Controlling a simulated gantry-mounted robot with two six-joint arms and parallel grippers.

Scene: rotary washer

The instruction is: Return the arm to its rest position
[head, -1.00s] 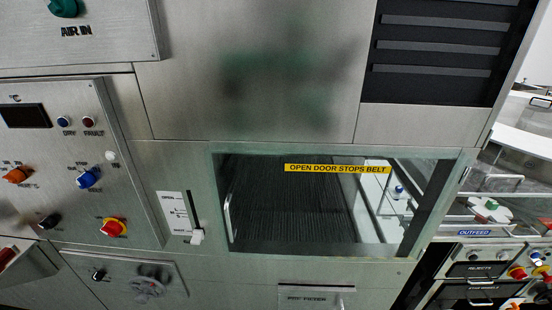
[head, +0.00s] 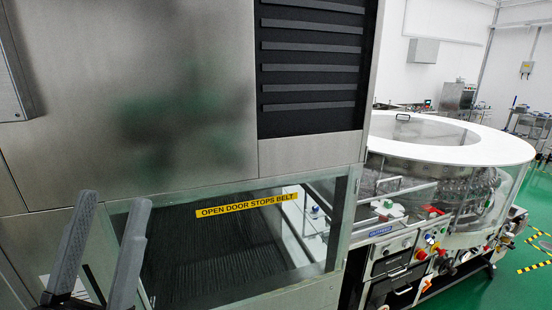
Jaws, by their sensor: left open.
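My left gripper (head: 105,240) shows at the lower left of the head view. Its two grey fingers point up and stand apart with nothing between them. It is in front of the steel washer cabinet (head: 130,120), left of the glass door window (head: 230,255) with the yellow "OPEN DOOR STOPS BELT" label (head: 247,205). I cannot tell how far it is from the panel. My right gripper is not in view.
A black louvred vent (head: 312,65) is above the window. To the right stands a round machine with a white ring top (head: 450,140) and a control panel with coloured knobs (head: 405,255). Green floor (head: 485,285) with yellow-black markings is open at the far right.

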